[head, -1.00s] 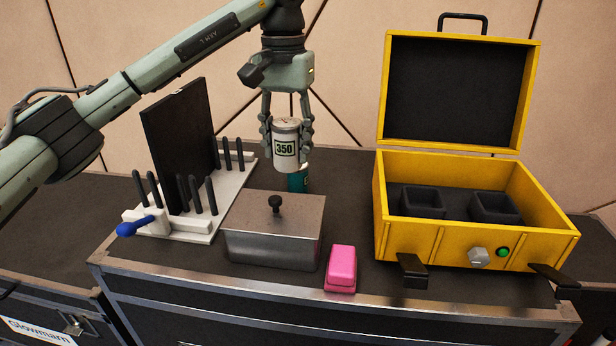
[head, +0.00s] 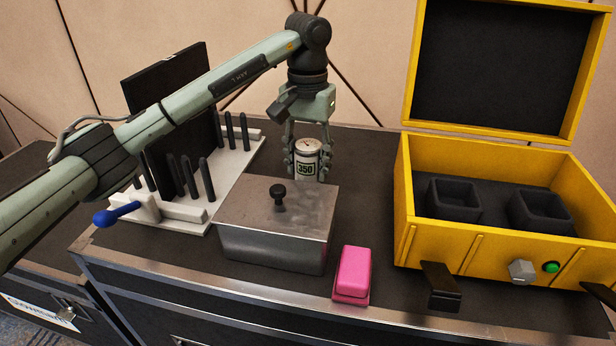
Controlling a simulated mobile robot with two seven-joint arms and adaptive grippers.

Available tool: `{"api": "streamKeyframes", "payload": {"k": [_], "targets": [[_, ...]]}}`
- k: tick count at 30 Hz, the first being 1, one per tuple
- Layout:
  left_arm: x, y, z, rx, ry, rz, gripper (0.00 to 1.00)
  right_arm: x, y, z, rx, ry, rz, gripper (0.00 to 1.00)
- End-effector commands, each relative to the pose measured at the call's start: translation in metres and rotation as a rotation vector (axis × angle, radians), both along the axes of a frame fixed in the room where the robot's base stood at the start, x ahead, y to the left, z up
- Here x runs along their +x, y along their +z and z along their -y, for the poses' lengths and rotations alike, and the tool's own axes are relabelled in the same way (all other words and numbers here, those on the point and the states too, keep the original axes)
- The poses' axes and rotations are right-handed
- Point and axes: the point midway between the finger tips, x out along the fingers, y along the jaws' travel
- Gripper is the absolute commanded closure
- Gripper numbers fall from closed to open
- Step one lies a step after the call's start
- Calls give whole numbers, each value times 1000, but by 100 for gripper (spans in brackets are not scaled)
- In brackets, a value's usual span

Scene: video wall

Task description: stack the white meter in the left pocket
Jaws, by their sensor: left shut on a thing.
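The white meter (head: 307,166) is a small upright can-shaped cylinder with a "350" label. My left gripper (head: 307,168) points down and is shut on it, behind the metal box. Whether the meter's base touches the table cannot be told. The left pocket (head: 453,202) is a dark square recess inside the open yellow case (head: 455,243), to the right of my gripper. It looks empty. The right pocket (head: 541,212) beside it looks empty too. The teal thing seen earlier below the meter is hidden. My right gripper is not in view.
A lidded metal box (head: 275,240) with a black knob stands in front of the meter. A pink block (head: 352,274) lies near the front edge. A white rack (head: 232,172) with black pegs and a dark upright panel (head: 147,88) stand left. The case lid (head: 500,70) stands open.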

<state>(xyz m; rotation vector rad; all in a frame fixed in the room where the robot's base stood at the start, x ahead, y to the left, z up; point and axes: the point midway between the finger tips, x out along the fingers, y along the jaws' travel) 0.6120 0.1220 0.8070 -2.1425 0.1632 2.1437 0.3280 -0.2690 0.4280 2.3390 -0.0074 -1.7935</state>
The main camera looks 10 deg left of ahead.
Motion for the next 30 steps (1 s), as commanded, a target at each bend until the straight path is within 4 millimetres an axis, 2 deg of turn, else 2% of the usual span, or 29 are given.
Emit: {"api": "streamKeyframes", "payload": {"k": [9, 18, 21, 22, 27, 30], "targets": [[0, -36, 0, 0, -2, -1, 91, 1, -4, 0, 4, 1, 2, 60], [0, -38, 0, 1, -1, 1, 91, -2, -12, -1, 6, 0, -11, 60], [0, -40, 0, 1, -1, 1, 91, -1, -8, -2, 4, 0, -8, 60], [0, -40, 0, 1, -1, 0, 55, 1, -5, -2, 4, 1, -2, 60], [0, -40, 0, 1, -1, 0, 36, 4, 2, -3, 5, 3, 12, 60], [0, -40, 0, 1, -1, 0, 36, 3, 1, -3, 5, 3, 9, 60]]}}
